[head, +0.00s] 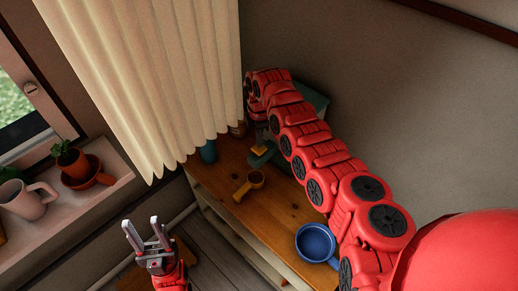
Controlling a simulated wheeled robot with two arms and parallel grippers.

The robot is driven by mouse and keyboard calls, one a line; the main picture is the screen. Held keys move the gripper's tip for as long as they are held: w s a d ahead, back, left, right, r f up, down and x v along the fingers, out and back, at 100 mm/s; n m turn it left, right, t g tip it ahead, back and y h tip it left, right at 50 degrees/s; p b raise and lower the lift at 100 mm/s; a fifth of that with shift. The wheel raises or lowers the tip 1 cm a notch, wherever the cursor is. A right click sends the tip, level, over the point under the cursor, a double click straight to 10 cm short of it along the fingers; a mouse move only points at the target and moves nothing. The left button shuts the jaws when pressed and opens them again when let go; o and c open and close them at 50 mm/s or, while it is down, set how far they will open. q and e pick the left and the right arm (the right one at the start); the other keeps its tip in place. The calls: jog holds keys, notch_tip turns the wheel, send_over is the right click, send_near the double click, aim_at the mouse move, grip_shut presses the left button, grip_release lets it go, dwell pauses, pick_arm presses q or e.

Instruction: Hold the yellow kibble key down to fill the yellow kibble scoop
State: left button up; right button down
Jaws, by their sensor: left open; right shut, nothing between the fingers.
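A yellow scoop (249,186) lies on the wooden island (215,175), with its handle towards the lower left. Behind it, a small yellow piece (259,149), which looks like the yellow kibble key, shows at a dark green body (265,157). My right arm reaches over from the right and bends down at its far end. My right gripper (260,135) is shut and empty, just above the yellow piece. It is small and partly hidden, so contact cannot be told. My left gripper (147,235) is open and empty, left of the island. The scoop's contents cannot be made out.
A blue pan (316,243) stands near the island's front, beside my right arm. A teal box (310,96) is partly hidden behind that arm. A blue cup (208,152) stands near the curtain (150,70). A mug (28,200) and potted plant (72,162) stand on the windowsill.

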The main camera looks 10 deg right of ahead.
jog(key=shift+f, duration=0.1)
jog(key=shift+f+b, duration=0.9)
jog(key=shift+f, duration=0.25)
dwell(1.1)
notch_tip(320, 180, up, 6)
jog(key=shift+p, duration=1.25)
jog(key=shift+r, duration=0.15)
